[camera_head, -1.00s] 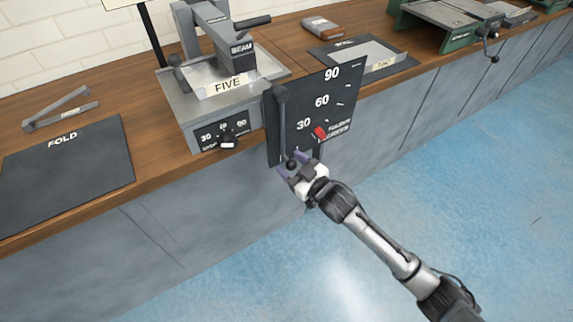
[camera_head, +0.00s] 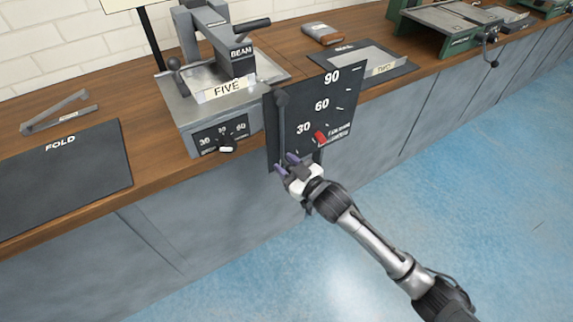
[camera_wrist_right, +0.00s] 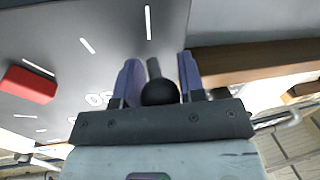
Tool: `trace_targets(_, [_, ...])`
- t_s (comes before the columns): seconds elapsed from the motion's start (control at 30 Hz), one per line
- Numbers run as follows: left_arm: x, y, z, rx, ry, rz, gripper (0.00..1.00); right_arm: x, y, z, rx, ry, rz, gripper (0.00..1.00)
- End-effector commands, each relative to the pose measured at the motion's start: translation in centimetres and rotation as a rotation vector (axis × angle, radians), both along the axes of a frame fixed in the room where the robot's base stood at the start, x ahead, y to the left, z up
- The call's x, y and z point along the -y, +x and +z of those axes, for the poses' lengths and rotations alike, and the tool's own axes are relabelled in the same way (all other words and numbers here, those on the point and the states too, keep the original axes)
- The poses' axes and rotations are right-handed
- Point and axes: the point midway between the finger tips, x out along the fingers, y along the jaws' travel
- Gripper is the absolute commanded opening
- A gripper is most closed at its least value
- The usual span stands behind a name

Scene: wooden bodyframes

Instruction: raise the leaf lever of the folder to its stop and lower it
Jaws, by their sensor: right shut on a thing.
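The folder (camera_head: 185,108) is a grey machine on the bench, with a beam clamp on top and a sheet labelled FIVE (camera_head: 226,89). A dark dial plate (camera_head: 342,103) marked 30, 60 and 90 stands at its right side, with a red pointer (camera_head: 320,137) near 30. The leaf lever (camera_head: 281,125) hangs down along the plate's left edge. In the right wrist view its black ball knob (camera_wrist_right: 160,92) sits between the purple fingers. My right gripper (camera_head: 286,164) is shut on this knob at the lever's lower end. My left gripper is not in view.
A dark FOLD mat (camera_head: 62,170) lies on the bench at left, with a bent metal strip (camera_head: 60,111) behind it. Another mat with a sheet (camera_head: 362,60) and a green machine (camera_head: 440,25) stand further right. The floor before the cabinets is clear.

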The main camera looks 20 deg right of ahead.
Motion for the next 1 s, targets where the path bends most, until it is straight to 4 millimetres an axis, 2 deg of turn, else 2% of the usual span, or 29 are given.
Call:
trace_targets(0.03, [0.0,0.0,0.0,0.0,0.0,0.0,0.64,-0.1,0.0,0.0,0.0,0.0,0.001,0.19])
trace_targets(0.23, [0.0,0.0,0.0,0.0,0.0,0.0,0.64,-0.1,0.0,0.0,0.0,0.0,0.001,0.0])
trace_targets(0.47, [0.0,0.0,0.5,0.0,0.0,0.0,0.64,0.2,0.0,0.1,0.003,-0.016,0.001,0.0])
trace_targets(0.67, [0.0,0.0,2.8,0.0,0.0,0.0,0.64,2.1,0.4,0.6,0.017,-0.107,-0.001,0.0])
trace_targets(1.0, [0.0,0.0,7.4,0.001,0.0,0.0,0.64,6.5,1.3,1.6,0.064,-0.332,0.0,0.0])
